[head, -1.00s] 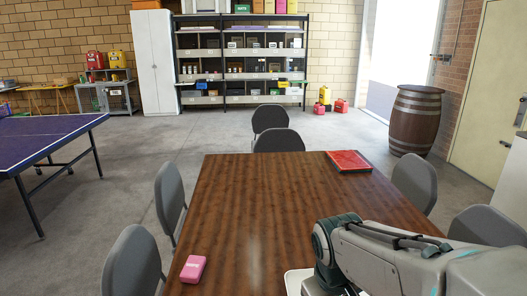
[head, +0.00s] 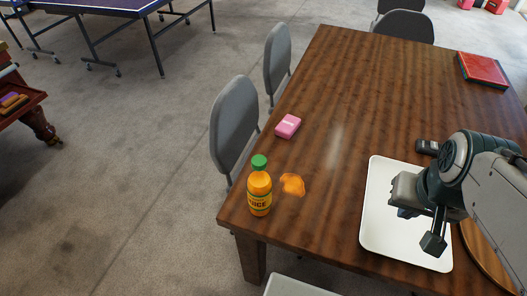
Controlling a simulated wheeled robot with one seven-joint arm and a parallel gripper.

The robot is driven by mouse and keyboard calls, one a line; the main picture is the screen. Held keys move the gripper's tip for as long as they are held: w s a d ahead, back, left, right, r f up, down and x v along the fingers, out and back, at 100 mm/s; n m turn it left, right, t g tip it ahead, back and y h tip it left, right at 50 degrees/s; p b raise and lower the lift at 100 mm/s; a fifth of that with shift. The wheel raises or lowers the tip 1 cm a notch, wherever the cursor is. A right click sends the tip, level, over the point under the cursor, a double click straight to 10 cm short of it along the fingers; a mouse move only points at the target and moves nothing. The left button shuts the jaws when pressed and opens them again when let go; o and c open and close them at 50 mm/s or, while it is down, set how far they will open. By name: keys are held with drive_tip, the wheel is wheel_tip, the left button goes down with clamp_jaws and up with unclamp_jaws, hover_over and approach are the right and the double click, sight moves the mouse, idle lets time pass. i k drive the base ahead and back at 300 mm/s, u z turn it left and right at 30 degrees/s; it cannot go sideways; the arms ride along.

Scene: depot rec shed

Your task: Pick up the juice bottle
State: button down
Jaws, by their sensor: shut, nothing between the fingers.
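The juice bottle (head: 259,190) is orange with a green cap and a label. It stands upright near the left front corner of the wooden table (head: 330,95) in the head view. My gripper (head: 418,226) is over the white tray (head: 374,205), well to the right of the bottle and apart from it. It is shut and empty. My arm hides part of the tray.
An orange puddle-like patch (head: 292,184) lies just right of the bottle. A pink box (head: 288,126) lies behind it. A dark device (head: 427,147) lies behind the tray, and a red flat box (head: 482,69) is at the far right. Grey chairs (head: 234,120) line the left side.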

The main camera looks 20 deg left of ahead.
sight(259, 183)
drive_tip(key=u, duration=3.55)
drive_tip(key=i, duration=1.1)
drive_tip(key=z, duration=3.55)
